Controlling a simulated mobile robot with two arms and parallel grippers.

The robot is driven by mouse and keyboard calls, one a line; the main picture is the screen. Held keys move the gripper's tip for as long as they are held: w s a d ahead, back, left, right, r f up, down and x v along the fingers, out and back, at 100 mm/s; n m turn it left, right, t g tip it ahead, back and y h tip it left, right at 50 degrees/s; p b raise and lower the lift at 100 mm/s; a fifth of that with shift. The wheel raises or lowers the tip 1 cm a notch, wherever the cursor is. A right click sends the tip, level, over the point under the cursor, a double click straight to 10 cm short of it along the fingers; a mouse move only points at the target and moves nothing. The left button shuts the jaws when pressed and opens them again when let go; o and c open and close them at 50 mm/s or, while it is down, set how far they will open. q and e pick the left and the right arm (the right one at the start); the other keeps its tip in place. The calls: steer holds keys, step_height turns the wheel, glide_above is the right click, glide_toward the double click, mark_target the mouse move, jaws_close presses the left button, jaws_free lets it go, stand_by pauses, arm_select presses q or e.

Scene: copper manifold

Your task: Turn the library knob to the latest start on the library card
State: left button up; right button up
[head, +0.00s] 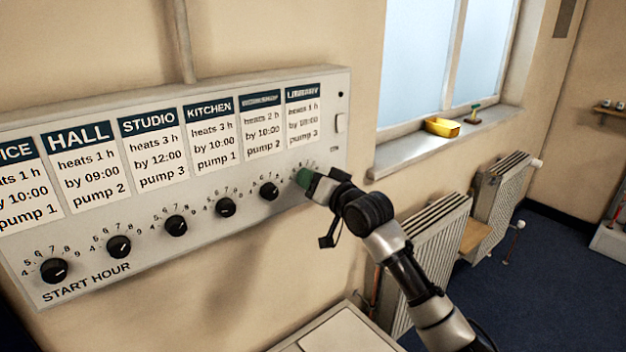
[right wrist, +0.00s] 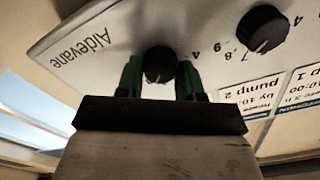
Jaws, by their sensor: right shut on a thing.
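The library card (head: 303,120) is the rightmost card on the wall panel (head: 335,150). It reads "heats 1 h" and "pump 3"; its "by" time is too blurred to read surely. The black library knob (right wrist: 160,65) shows in the right wrist view between the green fingers of my right gripper (right wrist: 159,80), which is shut on it. In the head view my right gripper (head: 304,177) covers this knob and part of its dial. My left gripper is not in view.
The neighbouring knob (head: 269,191) sits just left of my right gripper, with several more knobs along the START HOUR row. A window sill (head: 400,157) with a yellow tray (head: 442,127) is at the right, above radiators (head: 440,250).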

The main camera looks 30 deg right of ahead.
steer(key=o, duration=0.9)
steer(key=s+b, duration=0.3)
steer(key=s, duration=0.7)
steer(key=shift+s+d, duration=0.4)
steer(key=shift+d, duration=0.05)
